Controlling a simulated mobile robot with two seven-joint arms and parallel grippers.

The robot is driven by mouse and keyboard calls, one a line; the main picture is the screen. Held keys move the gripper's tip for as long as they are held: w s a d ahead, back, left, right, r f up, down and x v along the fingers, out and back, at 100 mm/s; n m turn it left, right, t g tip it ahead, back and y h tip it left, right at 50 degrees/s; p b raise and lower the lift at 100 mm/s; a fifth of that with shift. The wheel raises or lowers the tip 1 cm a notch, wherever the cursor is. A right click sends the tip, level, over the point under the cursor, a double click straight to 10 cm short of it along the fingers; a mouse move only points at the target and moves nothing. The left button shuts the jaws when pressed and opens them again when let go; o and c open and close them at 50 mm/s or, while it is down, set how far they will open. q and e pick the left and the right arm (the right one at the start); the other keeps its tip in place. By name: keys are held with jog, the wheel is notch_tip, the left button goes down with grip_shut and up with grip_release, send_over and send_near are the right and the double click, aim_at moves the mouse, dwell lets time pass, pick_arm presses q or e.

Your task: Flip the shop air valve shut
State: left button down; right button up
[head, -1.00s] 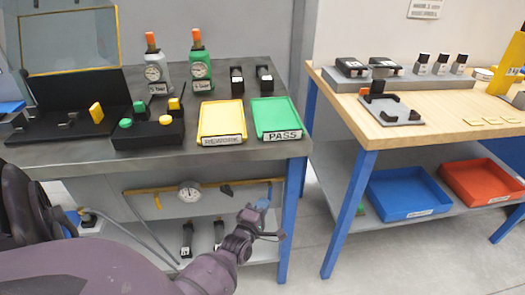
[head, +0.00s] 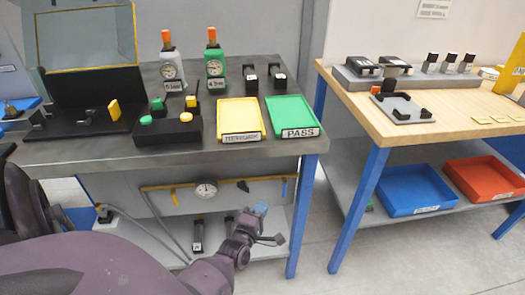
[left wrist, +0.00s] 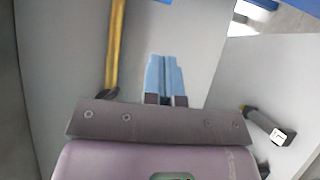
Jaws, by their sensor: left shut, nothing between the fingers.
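A yellow air pipe (head: 222,187) runs under the left bench, with a round gauge (head: 204,190) on it. A small dark fitting (head: 243,186) sits on the pipe right of the gauge. A yellow piece (head: 175,198) hangs at left and a blue piece (head: 284,188) at right; I cannot tell which is the valve's lever. My left gripper (head: 261,210) is shut and empty, below and in front of the pipe's right part, apart from it. The left wrist view shows its blue fingertips (left wrist: 165,72) beside a yellow bar (left wrist: 117,45). My right gripper is not in view.
The bench top (head: 80,152) overhangs the pipe, and a blue leg (head: 304,220) stands right of my gripper. Small dark labelled items (head: 198,234) stand on the lower shelf. A grey hose (head: 160,225) runs at left. Open floor lies between the benches.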

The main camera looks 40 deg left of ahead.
pick_arm(q)
jog(key=v, duration=0.7)
jog(key=shift+s+d+r+p, duration=0.25)
jog(key=shift+s+d+p, duration=0.1)
jog(key=shift+p, duration=0.1)
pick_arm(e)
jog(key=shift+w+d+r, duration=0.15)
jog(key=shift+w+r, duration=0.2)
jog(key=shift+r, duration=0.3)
pick_arm(q)
jog(key=shift+w, duration=0.1)
jog(key=s+d+r+m+g+h+p, duration=0.1)
jog(key=d+r+m+g+h+p, duration=0.15)
jog(key=m, duration=0.65)
jog(key=s+d+r+m+g+h+p, duration=0.15)
jog(key=d+m, duration=0.25)
jog(key=m, duration=0.6)
jog(key=s+d+r+m+g+p, duration=0.1)
jog(key=s+r+m+p, duration=0.1)
jog(key=s, duration=0.6)
jog(key=s+d+r+m+g+h+p, duration=0.1)
jog(key=s+d+r+m+p, duration=0.1)
jog(key=s, duration=0.6)
jog(key=shift+s+h, duration=0.3)
jog(key=shift+s, duration=0.05)
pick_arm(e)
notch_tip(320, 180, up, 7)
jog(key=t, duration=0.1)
